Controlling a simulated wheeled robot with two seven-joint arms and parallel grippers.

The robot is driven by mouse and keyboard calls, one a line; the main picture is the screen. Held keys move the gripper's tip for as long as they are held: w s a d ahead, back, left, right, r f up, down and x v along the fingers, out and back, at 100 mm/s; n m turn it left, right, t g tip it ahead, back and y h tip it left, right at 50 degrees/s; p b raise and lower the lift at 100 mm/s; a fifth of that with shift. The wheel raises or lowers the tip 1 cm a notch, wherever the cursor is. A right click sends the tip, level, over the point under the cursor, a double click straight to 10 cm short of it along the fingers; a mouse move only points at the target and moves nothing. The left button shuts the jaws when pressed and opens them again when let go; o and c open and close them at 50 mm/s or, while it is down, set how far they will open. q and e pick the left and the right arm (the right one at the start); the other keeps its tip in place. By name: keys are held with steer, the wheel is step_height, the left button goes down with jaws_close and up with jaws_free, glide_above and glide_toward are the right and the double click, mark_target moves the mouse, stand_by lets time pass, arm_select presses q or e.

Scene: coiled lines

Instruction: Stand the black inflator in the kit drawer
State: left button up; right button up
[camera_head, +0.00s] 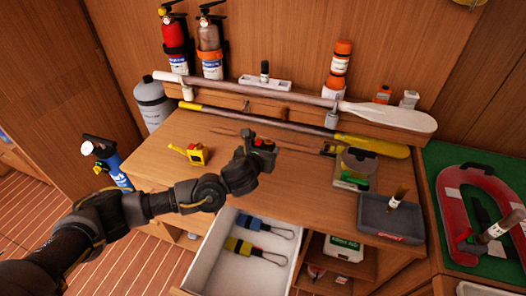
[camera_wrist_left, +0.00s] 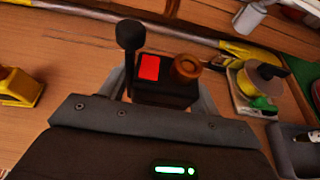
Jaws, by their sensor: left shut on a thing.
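My left gripper (camera_head: 258,150) is shut on the black inflator (camera_head: 264,143), above the wooden worktop. In the left wrist view the inflator (camera_wrist_left: 165,92) is a black block between my grey fingers (camera_wrist_left: 165,100), with a red square and a brown round knob on it. A black round-topped stick (camera_wrist_left: 130,45) rises beside the block; I cannot tell whether it belongs to it. The kit drawer (camera_head: 222,272) is white and pulled open below the worktop, in front of and below the gripper. My right gripper is not in view.
A paddle and poles lie along the back.

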arm_select(q)
steer(key=shift+a+f, duration=0.15)
steer(key=shift+a, duration=0.1)
steer(key=s+a+r+n+y, duration=0.1)
steer(key=s+a+r, duration=0.1)
steer(key=a+r, duration=0.3)
steer(key=s+a+r+n+y, duration=0.1)
steer(key=s+a+r, duration=0.2)
steer(key=a+r, duration=0.3)
steer(key=s+a+r+n+y+b, duration=0.1)
steer(key=s+a+r+y, duration=0.1)
steer(key=a+r, duration=0.4)
steer(key=s+a, duration=0.1)
steer(key=a, duration=0.3)
steer(key=shift+s+a+n+t, duration=0.25)
steer(key=shift+n+t, duration=0.05)
